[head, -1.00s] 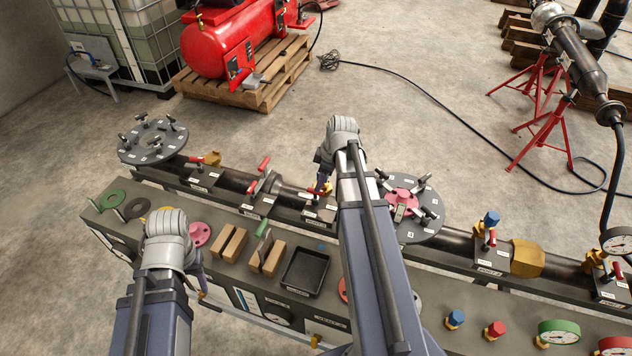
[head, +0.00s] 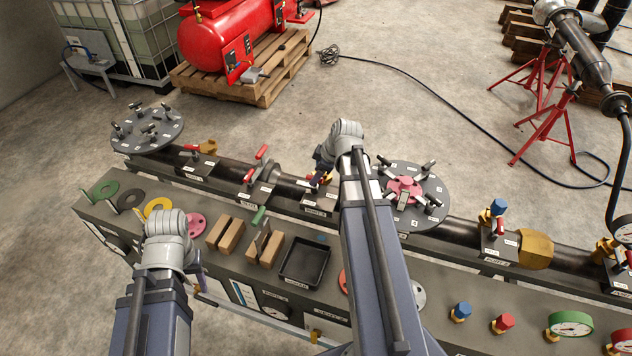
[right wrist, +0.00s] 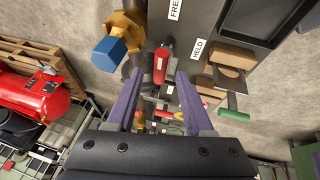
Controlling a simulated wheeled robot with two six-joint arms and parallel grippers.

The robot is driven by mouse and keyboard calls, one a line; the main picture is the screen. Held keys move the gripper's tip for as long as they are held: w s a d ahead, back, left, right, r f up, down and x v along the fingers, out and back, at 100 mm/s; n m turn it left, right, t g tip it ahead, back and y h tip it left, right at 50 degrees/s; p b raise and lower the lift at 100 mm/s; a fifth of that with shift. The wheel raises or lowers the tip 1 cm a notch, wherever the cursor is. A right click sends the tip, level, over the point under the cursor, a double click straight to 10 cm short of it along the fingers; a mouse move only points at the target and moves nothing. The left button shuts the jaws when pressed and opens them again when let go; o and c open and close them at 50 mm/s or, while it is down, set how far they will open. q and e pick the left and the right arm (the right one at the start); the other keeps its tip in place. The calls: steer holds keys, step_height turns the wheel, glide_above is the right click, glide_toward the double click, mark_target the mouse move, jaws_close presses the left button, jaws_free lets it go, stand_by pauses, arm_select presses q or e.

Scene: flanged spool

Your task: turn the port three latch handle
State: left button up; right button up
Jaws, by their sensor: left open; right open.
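A red latch handle (right wrist: 163,62) shows in the right wrist view, between and just beyond the fingertips of my right gripper (right wrist: 158,80). The purple fingers are open and apart; I cannot tell whether either touches the handle. A brass fitting with a blue cap (right wrist: 112,48) stands left of the handle. In the head view my right gripper (head: 321,179) is over the middle pipe block (head: 318,203), whose handle is mostly hidden by it. The block's label is too small to read surely. My left gripper (head: 201,281) is open and empty by the bench's front side.
A black tray (head: 304,263), wooden blocks (head: 231,236) and a green handle (head: 258,216) are on the bench near the pipe. Round flanges (head: 148,128) with clamps stand at left and at right (head: 432,190). Another block with a blue cap (head: 497,207) is farther right.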

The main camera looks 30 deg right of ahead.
steer(key=shift+w+a+f, duration=0.1)
steer(key=shift+w+f, duration=0.2)
steer(key=shift+f, duration=0.35)
jaws_close()
